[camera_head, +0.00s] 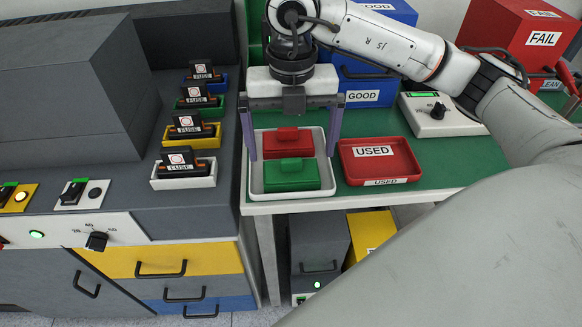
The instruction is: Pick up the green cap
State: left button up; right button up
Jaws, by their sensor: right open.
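The green cap (291,176) lies in the front half of a white tray (257,189) near the table's front left edge. A red cap (287,142) lies just behind it in the same tray. My right gripper (294,153) is above the tray, pointing down. Its two purple-grey fingers are wide apart, one by the tray's left side and one by its right side. Nothing is held between them. Both caps show clearly between the fingers. My left gripper is not in view.
A red USED tray (379,172) stands close to the right of the white tray. Fuses in coloured holders (184,170) line the grey console at left. A blue GOOD box (372,86), a white device (440,121) and a red FAIL box (516,40) stand behind. Green tabletop (455,163) is clear at right.

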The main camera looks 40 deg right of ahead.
aim_at(291, 160)
jog(key=f, duration=0.5)
jog(key=shift+w+d, duration=0.1)
jog(key=shift+w, duration=0.1)
jog(key=c, duration=0.9)
jog(key=shift+r, duration=0.15)
notch_tip(291, 160, up, 10)
jog(key=shift+f, duration=0.1)
